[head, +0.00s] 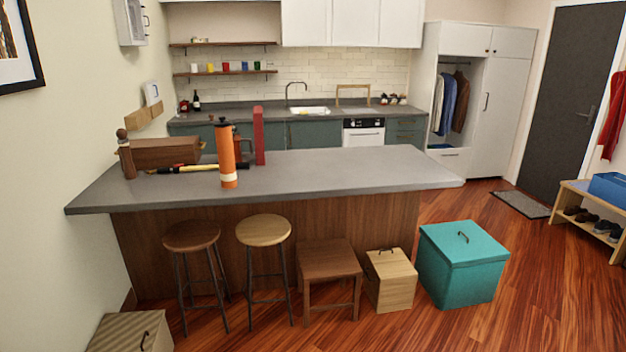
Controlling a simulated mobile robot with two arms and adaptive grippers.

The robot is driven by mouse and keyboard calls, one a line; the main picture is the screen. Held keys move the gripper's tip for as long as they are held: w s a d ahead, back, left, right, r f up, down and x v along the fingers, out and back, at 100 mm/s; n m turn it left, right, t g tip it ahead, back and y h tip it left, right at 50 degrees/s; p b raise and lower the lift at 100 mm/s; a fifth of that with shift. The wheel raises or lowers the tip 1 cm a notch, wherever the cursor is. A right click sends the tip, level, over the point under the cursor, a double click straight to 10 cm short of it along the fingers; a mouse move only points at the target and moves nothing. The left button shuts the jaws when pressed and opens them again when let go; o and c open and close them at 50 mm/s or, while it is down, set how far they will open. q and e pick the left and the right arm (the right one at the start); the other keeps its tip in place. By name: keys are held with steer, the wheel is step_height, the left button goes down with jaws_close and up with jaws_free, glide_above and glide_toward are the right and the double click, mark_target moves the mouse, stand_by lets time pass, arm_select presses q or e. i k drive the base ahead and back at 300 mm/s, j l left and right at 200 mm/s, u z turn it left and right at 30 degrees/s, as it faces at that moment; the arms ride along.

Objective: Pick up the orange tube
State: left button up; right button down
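The orange tube (226,155) stands upright near the front edge of the grey counter (340,172), left of its middle. It has a black top and a pale band near its base. A hammer-like tool with a yellow and black handle (190,168) lies just behind and left of it. A tall red block (259,136) stands behind it to the right, and a brownish-red jug or pot (241,147) is partly hidden behind it. Neither of my grippers shows in the head view.
A wooden box (165,152) and a brown pepper mill (126,155) stand at the counter's left end. Stools (263,231), a small wooden table (329,260), a wooden box (391,280) and a teal box (463,263) line the counter's front. The counter's right half is clear.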

mark_target(224, 136)
steer(key=i, duration=1.9)
